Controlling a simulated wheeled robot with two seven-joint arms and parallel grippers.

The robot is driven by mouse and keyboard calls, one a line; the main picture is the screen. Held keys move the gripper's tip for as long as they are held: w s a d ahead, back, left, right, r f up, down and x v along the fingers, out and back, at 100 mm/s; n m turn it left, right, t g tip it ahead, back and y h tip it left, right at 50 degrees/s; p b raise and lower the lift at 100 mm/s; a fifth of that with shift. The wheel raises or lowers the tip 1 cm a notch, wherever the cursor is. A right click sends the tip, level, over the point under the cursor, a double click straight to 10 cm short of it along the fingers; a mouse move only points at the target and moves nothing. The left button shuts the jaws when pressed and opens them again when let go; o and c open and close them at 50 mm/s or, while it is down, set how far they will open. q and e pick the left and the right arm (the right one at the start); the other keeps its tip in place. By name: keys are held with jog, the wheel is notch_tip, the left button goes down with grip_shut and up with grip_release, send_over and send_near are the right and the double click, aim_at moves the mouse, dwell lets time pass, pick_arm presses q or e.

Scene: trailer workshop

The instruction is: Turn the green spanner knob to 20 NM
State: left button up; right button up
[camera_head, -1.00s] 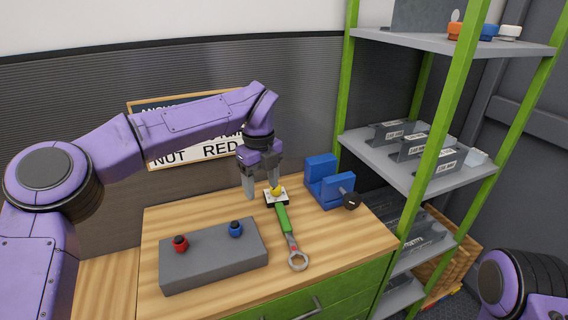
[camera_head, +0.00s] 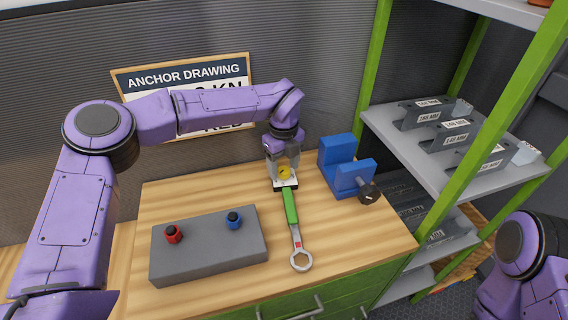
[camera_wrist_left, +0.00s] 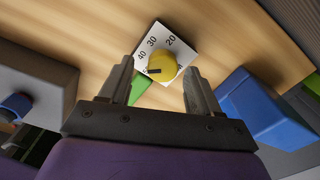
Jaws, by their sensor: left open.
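The green spanner (camera_head: 291,207) lies on the wooden bench with its ring end towards the front edge. A white dial plate (camera_head: 285,184) sits at its far end. On the plate is a yellow knob (camera_head: 284,172), also in the left wrist view (camera_wrist_left: 162,67). The plate shows 20, 30 and 40 there; other marks are hidden. A dark mark on the knob points left, below the 40. My left gripper (camera_head: 283,167) is open above the dial, its fingers on either side of the knob and apart from it. My right gripper is out of view; only its arm shows.
A grey block (camera_head: 208,252) with a red knob (camera_head: 173,234) and a blue knob (camera_head: 233,220) stands left of the spanner. A blue vice (camera_head: 345,168) stands right. A green-framed shelf (camera_head: 420,140) is farther right. The front of the bench is clear.

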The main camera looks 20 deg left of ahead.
pick_arm(q)
jog(key=shift+w+f, duration=0.5)
jog(key=shift+f, duration=0.2)
jog(key=shift+s+r, duration=0.3)
jog(key=shift+s, duration=0.15)
jog(key=shift+c, duration=0.4)
jog(key=c, duration=1)
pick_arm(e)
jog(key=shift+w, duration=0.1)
